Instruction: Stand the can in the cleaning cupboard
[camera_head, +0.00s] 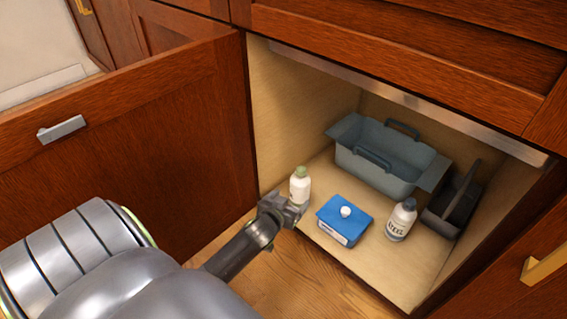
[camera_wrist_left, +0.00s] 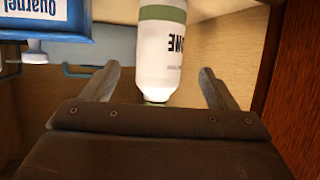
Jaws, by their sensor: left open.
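The can looks like a white bottle with a green cap (camera_head: 300,185), upright at the front left of the cleaning cupboard (camera_head: 300,100), seemingly on its floor. In the left wrist view the can (camera_wrist_left: 162,50) appears inverted, with a green band and dark lettering. My left gripper (camera_head: 291,205) is at the can's near side. Its open fingers (camera_wrist_left: 158,85) show left and right of the can, with a gap on each side. The can's lower part is partly hidden by the gripper in the head view. My right gripper is not in view.
A blue box (camera_head: 343,222) with a white knob stands right of the can. A white bottle with a grey cap (camera_head: 401,218) stands farther right. A grey-blue caddy (camera_head: 375,170) and a dark holder (camera_head: 440,212) are behind. The open door (camera_head: 120,150) is at left.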

